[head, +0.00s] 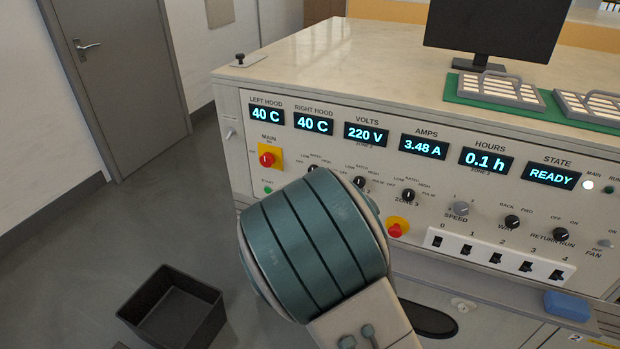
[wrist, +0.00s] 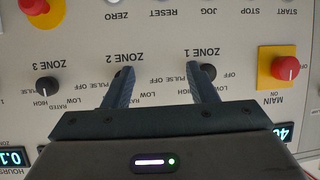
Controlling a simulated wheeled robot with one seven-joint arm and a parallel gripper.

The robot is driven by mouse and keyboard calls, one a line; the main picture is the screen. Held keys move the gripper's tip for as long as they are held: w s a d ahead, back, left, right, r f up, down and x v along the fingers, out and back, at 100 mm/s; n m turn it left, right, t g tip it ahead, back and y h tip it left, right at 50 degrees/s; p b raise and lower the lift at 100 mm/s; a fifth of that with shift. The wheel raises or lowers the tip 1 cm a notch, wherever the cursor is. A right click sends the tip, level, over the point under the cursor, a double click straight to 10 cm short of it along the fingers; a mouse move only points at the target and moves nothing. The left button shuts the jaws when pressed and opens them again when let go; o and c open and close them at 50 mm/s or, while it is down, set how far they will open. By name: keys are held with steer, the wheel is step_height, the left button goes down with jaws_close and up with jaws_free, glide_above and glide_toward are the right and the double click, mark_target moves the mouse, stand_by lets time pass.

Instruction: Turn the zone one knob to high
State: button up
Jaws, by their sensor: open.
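The zone one knob (wrist: 208,71) is a small black dial on the pale panel, with OFF, LOW, RATED, HIGH and PULSE printed around it. In the wrist view, which is upside down, one finger of my gripper (wrist: 163,74) overlaps it. The other finger overlaps the zone two knob (wrist: 123,71). The gripper is open, with nothing between its fingers. I cannot tell whether the fingers touch the knobs, and the zone one pointer direction is unclear. In the head view my arm hides the gripper, and the zone one knob (head: 313,169) shows just above it.
The zone three knob (wrist: 44,84) is beside zone two. A red main switch (wrist: 286,68) on a yellow plate is close to zone one. A red stop button (wrist: 34,6) is at the wrist view's corner. A black bin (head: 172,305) stands on the floor at left.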

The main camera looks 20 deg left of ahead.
steer(key=s+a+n+t+h, duration=0.1)
steer(key=s+a+t, duration=0.4)
steer(key=a, duration=0.4)
steer(key=w+d, duration=0.1)
steer(key=w, duration=1.2)
steer(key=shift+w+d+r, duration=0.15)
steer(key=shift+r, duration=0.1)
steer(key=c, duration=1)
